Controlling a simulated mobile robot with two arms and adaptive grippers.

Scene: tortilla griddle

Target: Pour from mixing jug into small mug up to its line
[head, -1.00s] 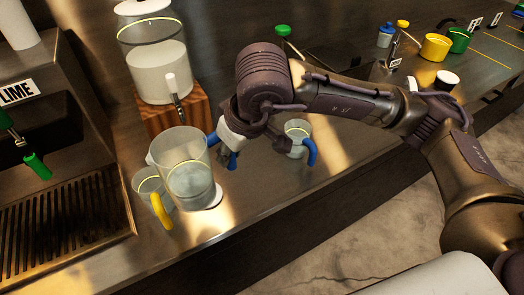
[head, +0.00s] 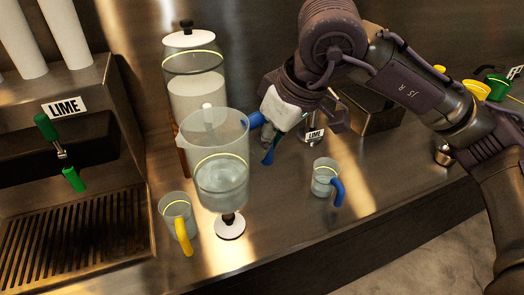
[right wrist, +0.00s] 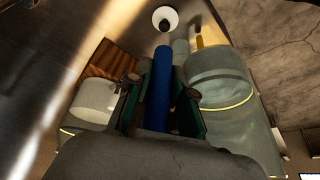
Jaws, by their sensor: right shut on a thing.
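The mixing jug (head: 220,180) is a tall clear vessel with a blue handle, a yellow line and clear liquid near that line. My right gripper (head: 268,140) is shut on the blue handle, which shows between the fingers in the right wrist view (right wrist: 162,95). The jug is roughly upright and raised above a white round pad (head: 230,230). A small clear mug with a yellow handle (head: 172,210) stands left of the jug. Another small clear mug with a blue handle (head: 324,174) stands to the right. Both have a yellow line. My left gripper is out of view.
A large dispenser (head: 197,95) with white contents stands behind the jug on a wooden block (right wrist: 115,62). A LIME tap station (head: 90,125) with a drip grate (head: 70,235) is at left. The counter between jug and blue-handled mug is clear.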

